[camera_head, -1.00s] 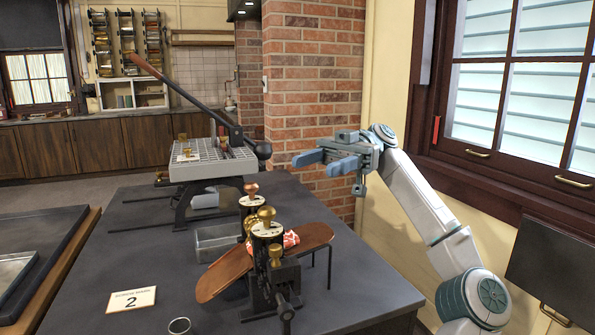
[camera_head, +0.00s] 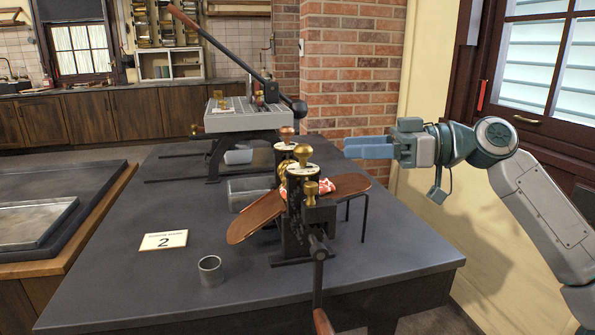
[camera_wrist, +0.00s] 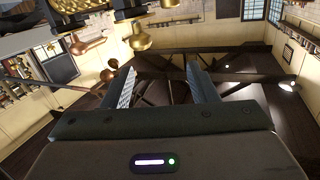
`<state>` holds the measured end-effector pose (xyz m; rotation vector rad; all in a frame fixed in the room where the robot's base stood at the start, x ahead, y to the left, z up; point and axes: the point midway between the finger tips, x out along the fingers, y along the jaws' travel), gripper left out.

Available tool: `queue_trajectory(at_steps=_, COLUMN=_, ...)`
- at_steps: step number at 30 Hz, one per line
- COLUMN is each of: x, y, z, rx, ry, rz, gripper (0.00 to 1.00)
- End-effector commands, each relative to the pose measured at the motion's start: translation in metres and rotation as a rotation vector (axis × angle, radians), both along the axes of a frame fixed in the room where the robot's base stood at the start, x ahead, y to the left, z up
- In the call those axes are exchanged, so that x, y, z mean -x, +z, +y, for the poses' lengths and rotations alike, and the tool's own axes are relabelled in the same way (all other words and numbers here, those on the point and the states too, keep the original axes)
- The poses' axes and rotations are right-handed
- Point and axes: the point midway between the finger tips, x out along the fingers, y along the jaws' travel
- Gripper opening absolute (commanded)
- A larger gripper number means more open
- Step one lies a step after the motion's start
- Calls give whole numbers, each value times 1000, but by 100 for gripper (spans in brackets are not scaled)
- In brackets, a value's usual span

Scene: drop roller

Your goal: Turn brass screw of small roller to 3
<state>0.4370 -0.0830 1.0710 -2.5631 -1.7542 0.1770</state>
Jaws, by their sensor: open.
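The small roller (camera_head: 296,215) is a dark stand on the grey table, with brown curved boards on both sides and a crank in front. A brass screw (camera_head: 303,154) tops its near post over a pale dial, whose markings are too small to read. A copper-coloured screw (camera_head: 286,133) stands behind it. In the wrist view, a brass knob (camera_wrist: 137,38) and a copper knob (camera_wrist: 86,45) lie beyond my open fingers (camera_wrist: 160,72).
A card reading 2 (camera_head: 163,240) and a metal cup (camera_head: 210,270) are on the table's near left. A larger grey press (camera_head: 240,118) with a long lever stands further back. A brick column (camera_head: 350,70) rises behind.

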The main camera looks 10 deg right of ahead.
Motion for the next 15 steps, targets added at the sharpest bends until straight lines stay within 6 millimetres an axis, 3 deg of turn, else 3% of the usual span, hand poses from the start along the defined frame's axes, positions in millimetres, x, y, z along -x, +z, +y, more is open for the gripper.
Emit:
queue_trajectory(at_steps=1, x=4, y=-16, z=-4, rx=2, ry=-77, rz=-21, gripper=53)
queue_trajectory(at_steps=3, x=6, y=-21, z=-7, rx=-4, ry=-166, rz=-53, gripper=53)
queue_trajectory(at_steps=10, x=11, y=-24, z=-10, rx=-21, ry=-293, rz=-115, gripper=53)
queue_trajectory(at_steps=15, x=2, y=-24, z=4, rx=-20, ry=-294, rz=-118, gripper=53)
